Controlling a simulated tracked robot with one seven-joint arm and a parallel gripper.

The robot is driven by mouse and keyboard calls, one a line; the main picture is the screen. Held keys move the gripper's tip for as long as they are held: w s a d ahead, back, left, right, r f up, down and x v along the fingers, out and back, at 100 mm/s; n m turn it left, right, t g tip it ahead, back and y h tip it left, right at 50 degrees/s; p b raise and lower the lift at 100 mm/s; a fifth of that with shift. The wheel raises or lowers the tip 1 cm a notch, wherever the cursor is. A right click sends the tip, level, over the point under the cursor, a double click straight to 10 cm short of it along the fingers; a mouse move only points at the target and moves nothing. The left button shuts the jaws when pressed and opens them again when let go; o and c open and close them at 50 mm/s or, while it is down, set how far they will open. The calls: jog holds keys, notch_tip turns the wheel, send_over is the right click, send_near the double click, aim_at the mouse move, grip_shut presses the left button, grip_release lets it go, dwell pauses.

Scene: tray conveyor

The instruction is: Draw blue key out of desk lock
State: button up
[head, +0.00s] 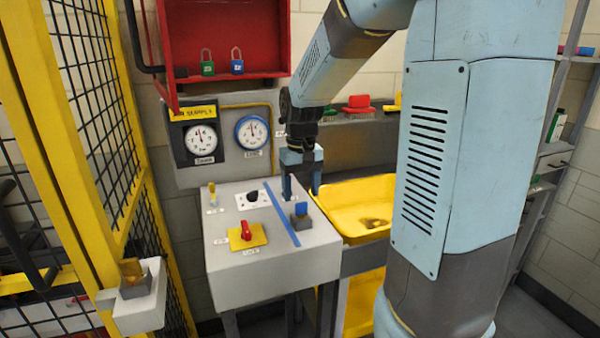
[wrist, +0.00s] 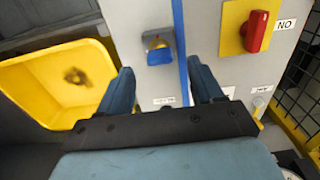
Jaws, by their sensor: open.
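The blue key (head: 301,208) stands in the small grey desk lock (head: 302,223), near the right edge of the light grey desk box. In the wrist view the blue key (wrist: 160,57) shows between and beyond the fingers, beside a brass-coloured part of the lock (wrist: 156,42). My gripper (head: 301,186) is open and empty, pointing down above and behind the key in the head view. In the wrist view my gripper (wrist: 160,67) has its two fingers on either side of the key's line, apart from it. How deep the key sits is hidden.
A red rotary switch (head: 246,231) on a yellow plate and a blue stripe (head: 281,213) lie left of the lock. A yellow basin (head: 352,203) adjoins on the right. A yellow-topped pin (head: 212,190) stands at the back left. Yellow fencing (head: 120,110) borders the left.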

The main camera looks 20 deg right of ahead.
aim_at(301, 202)
jog(key=shift+f, duration=2.6)
jog(key=shift+c, duration=0.5)
jog(key=c, duration=1)
jog(key=shift+r, duration=1.95)
jog(key=shift+r, duration=1.9)
